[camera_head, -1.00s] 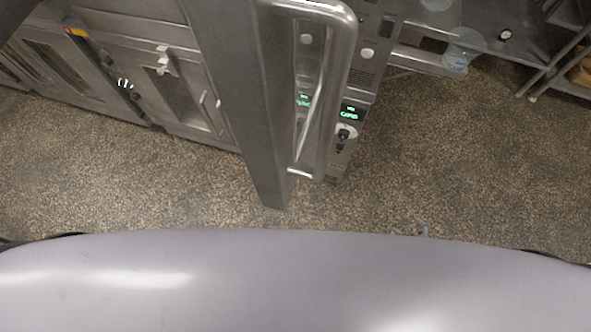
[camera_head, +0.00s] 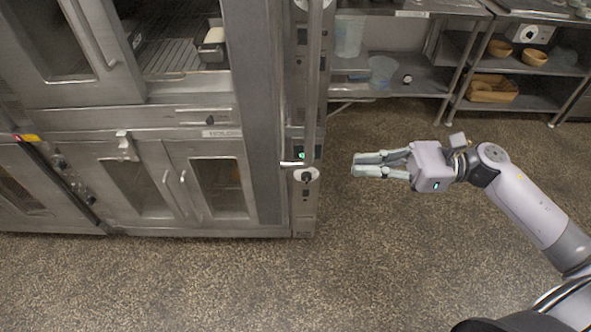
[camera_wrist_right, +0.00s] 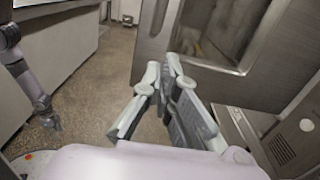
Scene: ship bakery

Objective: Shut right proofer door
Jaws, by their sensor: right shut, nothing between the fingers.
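The right proofer door (camera_head: 255,90) stands open, seen nearly edge-on in the head view, with its long metal handle (camera_head: 314,90) on the right side. The door's window side fills the upper right of the right wrist view (camera_wrist_right: 165,50). My right gripper (camera_head: 354,164) is shut and empty, to the right of the door and its handle, pointing left and apart from them. Its fingers (camera_wrist_right: 163,75) point toward the door in the wrist view. My left arm (camera_wrist_right: 28,80) shows at the left of the wrist view; its finger state is unclear.
The open upper compartment holds a rack (camera_head: 172,60) and a light tin (camera_head: 211,42). Lower cabinet doors (camera_head: 215,185) are shut. A control panel (camera_head: 304,200) stands beside the door. Shelves (camera_head: 425,78) with bowls are at back right. The speckled floor in front is clear.

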